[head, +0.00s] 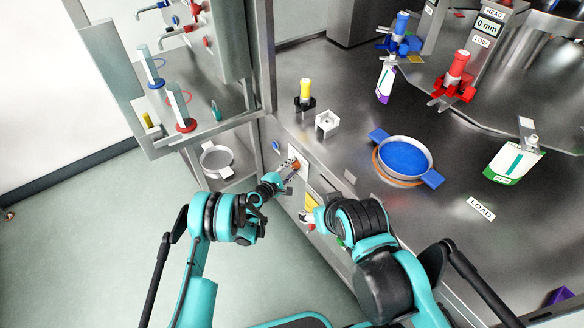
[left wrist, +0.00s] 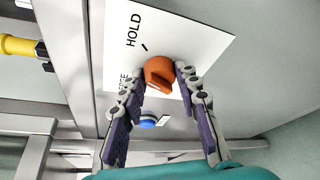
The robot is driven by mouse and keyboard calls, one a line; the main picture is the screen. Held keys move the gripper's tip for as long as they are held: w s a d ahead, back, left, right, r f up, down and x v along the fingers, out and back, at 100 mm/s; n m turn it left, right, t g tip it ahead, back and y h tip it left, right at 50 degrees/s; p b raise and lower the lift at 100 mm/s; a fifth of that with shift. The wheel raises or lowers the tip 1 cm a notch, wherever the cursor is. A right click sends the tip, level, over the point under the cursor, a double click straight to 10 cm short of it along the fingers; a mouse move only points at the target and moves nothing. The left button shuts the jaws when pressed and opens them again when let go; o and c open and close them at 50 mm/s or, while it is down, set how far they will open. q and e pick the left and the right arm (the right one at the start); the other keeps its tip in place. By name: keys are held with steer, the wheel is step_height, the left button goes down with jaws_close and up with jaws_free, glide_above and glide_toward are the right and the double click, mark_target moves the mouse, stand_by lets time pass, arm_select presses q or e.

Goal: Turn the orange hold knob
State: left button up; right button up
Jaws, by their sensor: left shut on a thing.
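The orange hold knob (left wrist: 158,72) sits on a white plate (left wrist: 195,40) marked HOLD, with a short black tick beside the word. A second word on the plate is partly covered. My left gripper (left wrist: 161,78) has one finger on each side of the knob and is shut on it. In the head view the knob (head: 296,163) shows at the tip of my left gripper (head: 289,168), on the front of the steel bench. My right gripper (head: 309,218) is lower, by the bench front, mostly hidden by its own arm; its jaws do not show clearly.
A blue button (left wrist: 148,122) is close to the left finger. On the bench top are a blue pan (head: 404,154), a white block (head: 327,121) and a yellow-topped fitting (head: 305,92).

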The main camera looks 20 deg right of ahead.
mark_target(297, 146)
arm_select(q)
steer(key=shift+f+m+t, duration=0.1)
steer(key=shift+m+t, duration=0.2)
steer(key=shift+m, duration=0.6)
steer(key=o, duration=1.2)
steer(key=shift+c, duration=0.2)
steer(key=r, duration=0.9)
steer(key=shift+w+a+r, duration=0.1)
steer(key=shift+a+r, duration=0.1)
steer(key=shift+r, duration=0.1)
steer(key=shift+d+r, duration=0.15)
steer(key=shift+r, duration=0.1)
